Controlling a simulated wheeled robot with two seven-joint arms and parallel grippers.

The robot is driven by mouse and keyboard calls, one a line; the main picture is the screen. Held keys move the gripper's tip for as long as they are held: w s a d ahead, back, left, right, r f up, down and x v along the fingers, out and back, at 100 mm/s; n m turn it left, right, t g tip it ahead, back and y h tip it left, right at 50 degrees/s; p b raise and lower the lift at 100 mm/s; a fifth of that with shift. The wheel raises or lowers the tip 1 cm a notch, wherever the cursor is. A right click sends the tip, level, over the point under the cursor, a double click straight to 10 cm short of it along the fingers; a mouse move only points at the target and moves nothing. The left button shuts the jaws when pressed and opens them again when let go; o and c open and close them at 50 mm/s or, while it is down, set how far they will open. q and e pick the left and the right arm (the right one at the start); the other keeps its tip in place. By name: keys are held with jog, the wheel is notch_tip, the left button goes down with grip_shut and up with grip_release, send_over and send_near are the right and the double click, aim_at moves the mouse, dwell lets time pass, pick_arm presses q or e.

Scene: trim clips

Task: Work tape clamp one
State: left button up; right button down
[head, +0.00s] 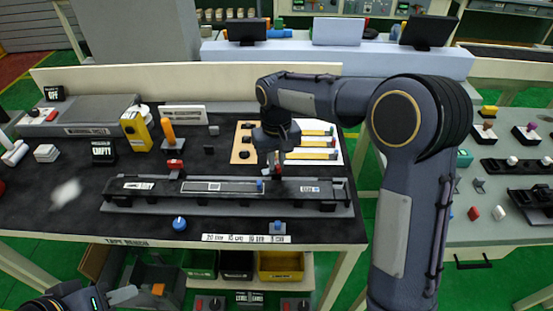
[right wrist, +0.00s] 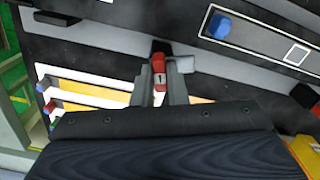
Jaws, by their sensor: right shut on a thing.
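Tape clamp one is a small red piece marked "1" (right wrist: 159,70), with a dark part behind it, in the right wrist view. My right gripper (right wrist: 160,85) is shut on it, one grey finger on each side. In the head view my right gripper (head: 274,168) points down just behind the long grey track (head: 232,199), and mostly hides the clamp. A second red-topped piece (head: 175,165) stands behind the track further left. A blue slider (head: 260,185) sits on the track and shows in the wrist view (right wrist: 218,26). My left gripper (head: 118,296) is low at bottom left, below the bench front; its opening is unclear.
A white board with yellow strips (head: 318,154) lies right behind my right gripper. A yellow device (head: 136,130) and an orange-handled tool (head: 168,132) stand at the back left. A blue knob (head: 179,223) sits at the front. The bench's left front is fairly clear.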

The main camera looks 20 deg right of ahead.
aim_at(277, 163)
jog(key=shift+r, duration=0.1)
jog(key=c, duration=1.4)
grip_release()
jog(key=shift+c, duration=0.2)
notch_tip(277, 163, up, 8)
jog(key=shift+f, duration=0.15)
